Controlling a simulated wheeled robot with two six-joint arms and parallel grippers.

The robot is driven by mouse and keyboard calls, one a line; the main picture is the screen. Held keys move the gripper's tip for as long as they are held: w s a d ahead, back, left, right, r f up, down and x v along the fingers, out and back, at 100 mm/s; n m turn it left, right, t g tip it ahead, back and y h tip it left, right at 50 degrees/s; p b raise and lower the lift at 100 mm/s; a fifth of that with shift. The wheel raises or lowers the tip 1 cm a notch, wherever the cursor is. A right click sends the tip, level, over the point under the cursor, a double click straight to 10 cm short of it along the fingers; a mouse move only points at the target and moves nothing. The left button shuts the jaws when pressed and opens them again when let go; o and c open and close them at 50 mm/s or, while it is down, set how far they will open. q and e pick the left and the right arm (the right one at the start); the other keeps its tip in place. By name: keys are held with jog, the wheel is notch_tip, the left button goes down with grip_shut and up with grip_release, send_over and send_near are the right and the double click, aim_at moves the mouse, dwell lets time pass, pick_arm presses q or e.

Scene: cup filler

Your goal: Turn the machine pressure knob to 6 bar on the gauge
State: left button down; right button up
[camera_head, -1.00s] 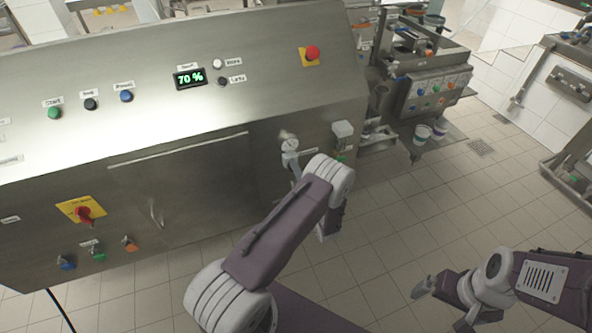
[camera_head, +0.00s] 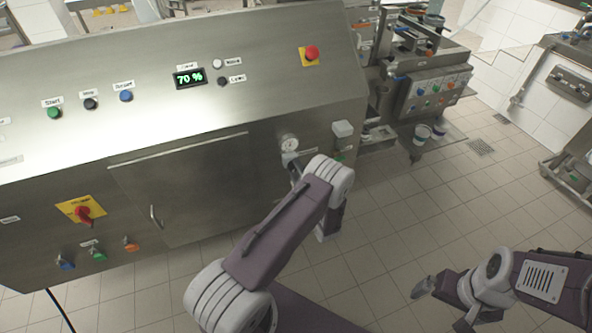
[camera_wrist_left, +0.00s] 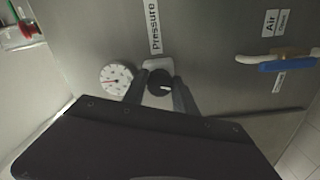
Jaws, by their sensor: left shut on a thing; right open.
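The pressure knob (camera_wrist_left: 159,83) is round and black with a white mark, seen in the left wrist view below the "Pressure" label (camera_wrist_left: 154,27). My left gripper (camera_wrist_left: 158,88) is shut on the knob, one finger on each side. The round white gauge (camera_wrist_left: 116,79) is beside the knob; its red needle shows, but its numbers are too small to read. In the head view the gauge (camera_head: 289,142) is on the machine front, and my left arm hides the knob. My right gripper (camera_head: 420,287) is open and empty over the floor at lower right.
The machine front (camera_head: 190,110) carries buttons, a "70 %" display (camera_head: 190,77) and a red emergency button (camera_head: 312,53).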

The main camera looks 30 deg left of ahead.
dwell(0.5)
pick_arm(q)
jog(key=c, duration=1)
grip_release()
jog(key=shift+d, duration=0.1)
jog(key=v, duration=0.9)
